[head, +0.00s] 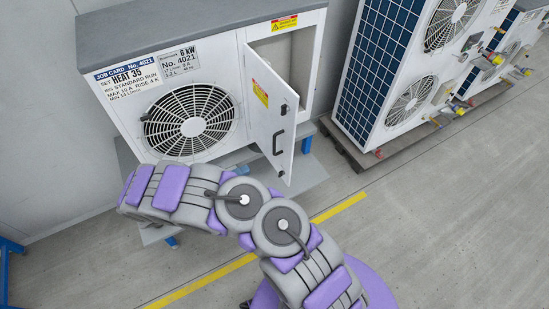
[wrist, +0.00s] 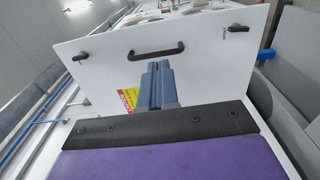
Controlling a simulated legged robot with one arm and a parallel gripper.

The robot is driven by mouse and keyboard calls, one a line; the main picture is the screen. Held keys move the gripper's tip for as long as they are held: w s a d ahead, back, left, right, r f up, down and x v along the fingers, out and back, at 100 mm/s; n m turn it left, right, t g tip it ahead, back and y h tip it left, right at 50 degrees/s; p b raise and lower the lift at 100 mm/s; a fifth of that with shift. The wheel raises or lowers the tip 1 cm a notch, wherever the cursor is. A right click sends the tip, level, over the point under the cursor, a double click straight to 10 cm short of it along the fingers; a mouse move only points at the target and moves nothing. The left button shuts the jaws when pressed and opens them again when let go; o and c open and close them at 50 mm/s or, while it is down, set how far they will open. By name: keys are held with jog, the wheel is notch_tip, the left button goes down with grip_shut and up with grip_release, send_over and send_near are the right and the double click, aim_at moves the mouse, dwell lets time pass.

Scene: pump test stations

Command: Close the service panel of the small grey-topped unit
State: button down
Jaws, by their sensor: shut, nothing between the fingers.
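The small grey-topped unit (head: 160,28) stands at the upper left in the head view, with a round fan grille on its white front. Its white service panel (head: 266,115) stands open, swung out from the left side of the opening (head: 290,62). The panel carries a black handle (head: 278,142), a latch and a yellow label. In the wrist view the panel (wrist: 200,62) fills the middle, with its handle (wrist: 157,52) just beyond the fingertips. My gripper (wrist: 157,68) is shut and empty, facing the panel's handled face. Whether it touches is unclear. The head view does not show the fingers.
A low grey stand (head: 305,172) carries the unit. Larger white units (head: 385,80) with blue fins stand on a pallet at the right, with a gap between. Bare concrete floor with a yellow line (head: 340,208) lies in front. A grey wall is at the left.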

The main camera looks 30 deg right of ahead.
aim_at(288, 151)
jog(key=d, duration=0.5)
jog(key=d+b, duration=0.1)
jog(key=d, duration=0.4)
jog(key=w+d, duration=0.1)
jog(key=d, duration=0.3)
jog(key=shift+d+f+b, duration=0.25)
jog(key=shift+d+b, duration=0.15)
jog(key=shift+a, duration=0.2)
jog(key=shift+a+t, duration=0.1)
jog(key=shift+t, duration=0.2)
